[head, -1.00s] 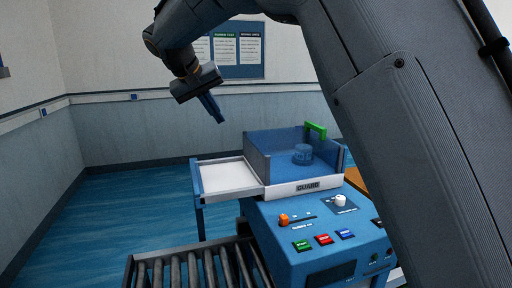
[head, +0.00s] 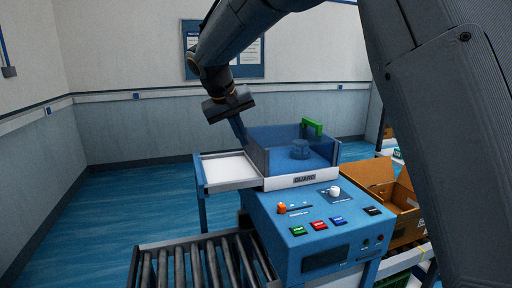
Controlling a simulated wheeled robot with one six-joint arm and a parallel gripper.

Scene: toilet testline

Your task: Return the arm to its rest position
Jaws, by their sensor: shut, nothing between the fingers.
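My arm enters from the upper right and reaches over to the upper middle. My gripper (head: 239,129) hangs at its end, fingers pointing down, in front of the left wall of the blue guard box. The fingers look closed together with nothing between them. I cannot tell from this view how far the gripper is from the box.
The blue test machine (head: 288,223) stands below, with buttons, a knob and a guard box (head: 295,180) with a green handle (head: 312,127). A white side tray (head: 228,170) is at its left, a roller conveyor (head: 190,268) in front. A cardboard box (head: 381,172) stands right.

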